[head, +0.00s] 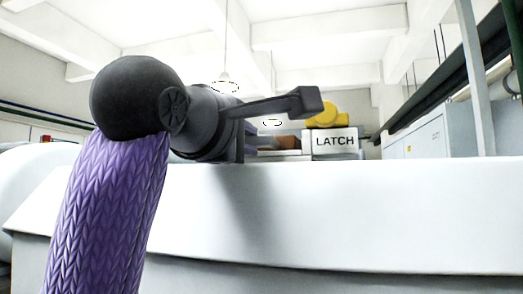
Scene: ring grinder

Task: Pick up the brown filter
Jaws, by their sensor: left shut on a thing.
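My left arm comes in from the left, and its dark left gripper (308,101) reaches right above the white surface. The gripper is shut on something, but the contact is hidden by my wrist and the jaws. A small brown piece, which looks like the brown filter (287,142), shows just below and beyond the gripper. Its left part is hidden. I cannot tell from this view whether it is lifted or resting. My right gripper is not in view.
A white box marked LATCH (335,142) stands right of the brown piece, with a yellow part (326,116) above it. A broad white surface (370,215) fills the foreground. Grey cabinets (425,138) stand at the right. The space above the white surface at right is clear.

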